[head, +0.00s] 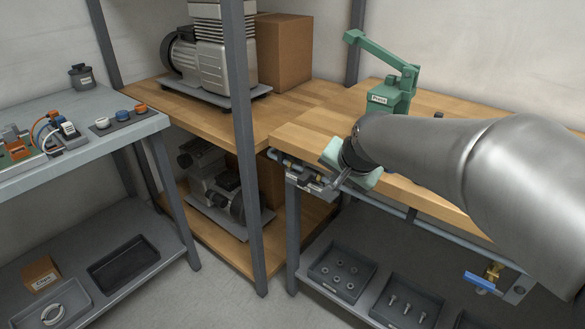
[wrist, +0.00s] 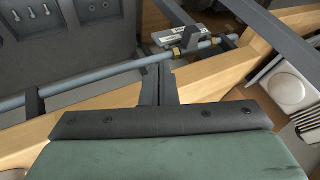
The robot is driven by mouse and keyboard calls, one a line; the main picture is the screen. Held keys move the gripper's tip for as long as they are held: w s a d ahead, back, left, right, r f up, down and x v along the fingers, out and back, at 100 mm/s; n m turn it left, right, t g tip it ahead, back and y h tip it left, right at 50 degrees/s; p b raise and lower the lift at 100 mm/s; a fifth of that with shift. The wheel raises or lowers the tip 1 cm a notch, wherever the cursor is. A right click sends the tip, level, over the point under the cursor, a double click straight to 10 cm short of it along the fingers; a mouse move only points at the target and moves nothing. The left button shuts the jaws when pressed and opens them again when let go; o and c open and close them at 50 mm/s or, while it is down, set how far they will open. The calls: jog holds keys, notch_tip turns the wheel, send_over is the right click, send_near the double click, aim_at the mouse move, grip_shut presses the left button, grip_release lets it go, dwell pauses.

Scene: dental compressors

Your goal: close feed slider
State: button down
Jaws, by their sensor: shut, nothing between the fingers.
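The feed slider appears to be the dark block (wrist: 192,41) on the blue-grey pipe, beside brass fittings and a small pale label plate, in the wrist view. In the head view this assembly (head: 304,177) sits under the front left corner of the wooden bench. Whether the slider is open or closed cannot be told. My gripper (head: 341,183) is at the bench's front edge, just right of the assembly. Its narrow dark fingers (wrist: 157,72) are together and empty, pointing at the pipe slightly left of the brass fittings. Contact cannot be judged.
The pipe (wrist: 85,83) runs along the bench front. A green press (head: 390,92) stands on the bench behind my arm. A dark rack post (head: 243,140) rises to the left. A blue-handled valve (head: 484,281) hangs at lower right; trays of parts (head: 342,270) lie below.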

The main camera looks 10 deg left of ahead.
aim_at(305, 179)
jog(key=shift+r, duration=0.1)
dwell(0.3)
jog(key=w+a+f+b, duration=0.2)
jog(key=w+a+f, duration=0.3)
jog(key=w+f, duration=0.3)
jog(key=shift+a+b, duration=0.25)
jog(key=shift+b, duration=0.05)
